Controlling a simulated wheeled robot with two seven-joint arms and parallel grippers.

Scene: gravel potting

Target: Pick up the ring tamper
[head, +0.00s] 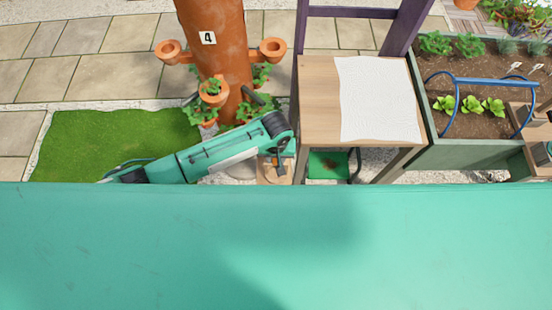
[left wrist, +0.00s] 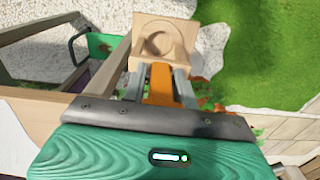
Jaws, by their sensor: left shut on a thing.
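My left gripper (head: 278,166) reaches down beside the wooden table. In the left wrist view, its two grey fingers (left wrist: 160,75) are shut on an orange piece, which looks like the handle of the ring tamper (left wrist: 159,88). The rest of the tamper is hidden, so its full shape does not show. Just past the fingertips is a pale wooden block (left wrist: 178,54) with a round recess. I cannot tell whether the orange piece touches this block. My right gripper is not in view.
A wooden table (head: 318,105) with a white patterned sheet (head: 375,100) stands right of the gripper. A green tray (head: 328,164) is low beneath it. A terracotta planter tower (head: 213,45) stands behind my arm. A raised bed (head: 455,154) is at right; grass (head: 85,140) lies left.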

